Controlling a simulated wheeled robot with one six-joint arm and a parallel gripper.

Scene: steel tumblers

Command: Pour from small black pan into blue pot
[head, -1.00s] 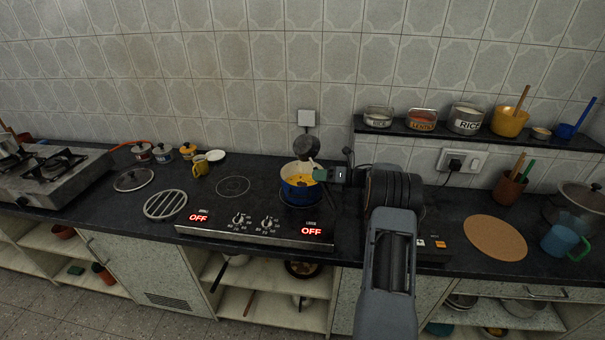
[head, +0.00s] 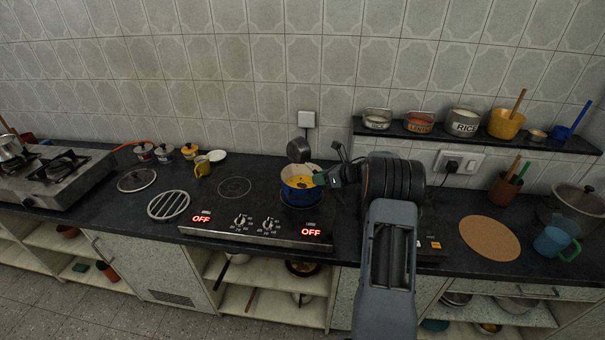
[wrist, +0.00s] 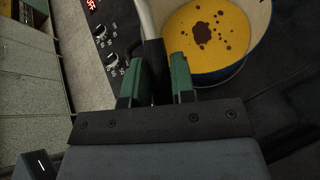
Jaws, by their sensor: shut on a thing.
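The blue pot (head: 299,197) stands on the right part of the black cooktop. Yellow contents with dark brown spots show inside the pot (wrist: 221,73) in the wrist view. The small black pan (head: 299,150) is held steeply tilted just above and behind the pot's rim in the head view. My gripper (head: 319,180), with green fingertips, is at the pot's right side. In the wrist view my gripper (wrist: 158,82) is shut on the pan's dark handle (wrist: 152,58). The pan's bowl is outside the wrist view, and its inside cannot be made out.
The cooktop's front panel (head: 255,232) shows two red OFF signs. A round trivet (head: 168,204) and a glass lid (head: 137,180) lie to the left. A shelf (head: 470,138) with containers is at the back right. A cork mat (head: 490,238) lies on the right counter.

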